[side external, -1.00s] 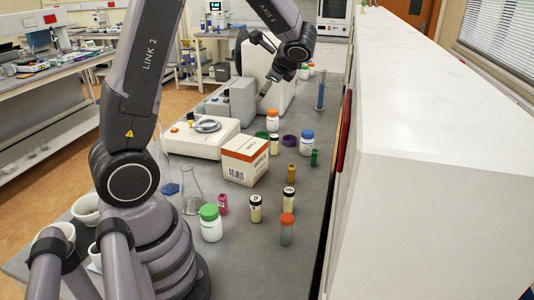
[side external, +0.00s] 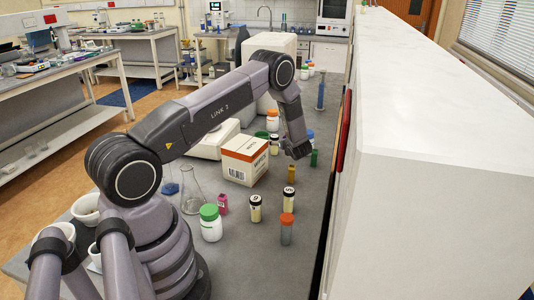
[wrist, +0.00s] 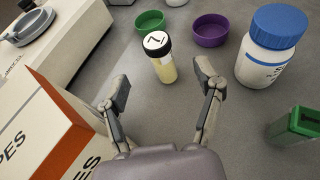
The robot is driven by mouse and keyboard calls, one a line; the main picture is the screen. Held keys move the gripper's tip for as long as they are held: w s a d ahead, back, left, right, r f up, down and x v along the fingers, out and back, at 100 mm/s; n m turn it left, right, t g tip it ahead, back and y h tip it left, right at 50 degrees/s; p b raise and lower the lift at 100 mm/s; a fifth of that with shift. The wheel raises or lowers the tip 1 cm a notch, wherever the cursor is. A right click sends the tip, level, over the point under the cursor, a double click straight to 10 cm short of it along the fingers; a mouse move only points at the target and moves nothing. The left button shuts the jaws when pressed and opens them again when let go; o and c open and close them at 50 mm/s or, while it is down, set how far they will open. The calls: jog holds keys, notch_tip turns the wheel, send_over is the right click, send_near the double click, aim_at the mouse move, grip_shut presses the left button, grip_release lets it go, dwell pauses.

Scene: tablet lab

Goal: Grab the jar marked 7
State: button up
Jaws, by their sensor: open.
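The jar marked 7 (wrist: 162,62) has a black-edged white lid and pale yellow contents. It stands upright on the grey bench near the top middle of the wrist view. My gripper (wrist: 163,85) is open and empty, its two fingers spread on either side of the line to the jar. The jar is just ahead of the fingertips, not held. In the side external view my wrist hangs low over the bench beside the wipes box, and the fingers cannot be made out there.
A green dish (wrist: 150,22) and a purple dish (wrist: 210,30) lie behind the jar. The wipes box (wrist: 50,125) is close on the left. Two other black-lidded jars (side external: 255,209) (side external: 289,200) stand nearer the base.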

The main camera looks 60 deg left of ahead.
aim_at(276, 139)
jog(key=x, duration=0.7)
jog(key=shift+a+f, duration=0.1)
jog(key=shift+a, duration=0.15)
grip_shut()
